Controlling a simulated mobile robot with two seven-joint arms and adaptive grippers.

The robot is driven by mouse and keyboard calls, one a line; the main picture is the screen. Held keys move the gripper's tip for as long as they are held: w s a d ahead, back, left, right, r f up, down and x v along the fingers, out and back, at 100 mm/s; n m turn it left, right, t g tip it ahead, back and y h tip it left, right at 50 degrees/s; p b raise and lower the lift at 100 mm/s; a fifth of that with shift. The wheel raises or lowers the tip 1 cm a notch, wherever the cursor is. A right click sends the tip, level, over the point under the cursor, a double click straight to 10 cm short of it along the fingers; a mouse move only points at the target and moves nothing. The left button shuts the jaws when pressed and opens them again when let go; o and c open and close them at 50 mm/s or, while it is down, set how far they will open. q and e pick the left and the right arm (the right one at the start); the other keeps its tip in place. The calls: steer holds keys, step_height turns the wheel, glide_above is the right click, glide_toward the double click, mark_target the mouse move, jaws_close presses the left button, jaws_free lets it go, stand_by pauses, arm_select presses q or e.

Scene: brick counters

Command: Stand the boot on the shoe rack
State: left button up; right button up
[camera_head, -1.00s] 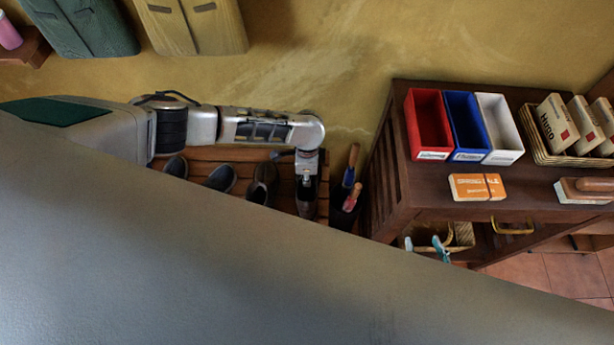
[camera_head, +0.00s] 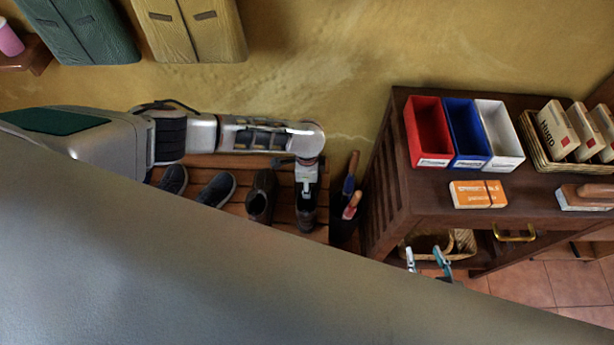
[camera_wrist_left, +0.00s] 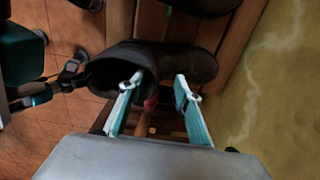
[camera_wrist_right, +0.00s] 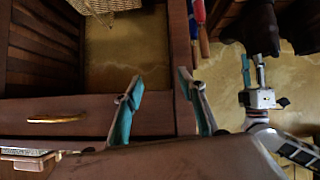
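A dark boot (camera_head: 306,218) is on the wooden slatted shoe rack (camera_head: 232,160), at its right end. My left gripper (camera_head: 306,188) is directly over the boot's back part. In the left wrist view the boot (camera_wrist_left: 195,62) has its opening to the left and its toe to the right. The open left fingers (camera_wrist_left: 158,80) overlap its near edge; I cannot tell whether they touch it. The boot appears upright, though its sole is hidden. In the right wrist view a dark boot shape is at the top right. My right gripper (camera_head: 428,258) is open and empty beside the wooden cabinet.
Brown footwear (camera_head: 261,195) and dark shoes (camera_head: 217,189) stand left of the boot. A dark holder with umbrella-like handles (camera_head: 351,186) is close on its right. The wooden cabinet (camera_head: 405,205) bears red, blue and white bins. My own body hides the lower left.

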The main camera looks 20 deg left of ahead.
arm_select(q)
step_height(320, 180, up, 12)
steer(key=shift+f, duration=0.25)
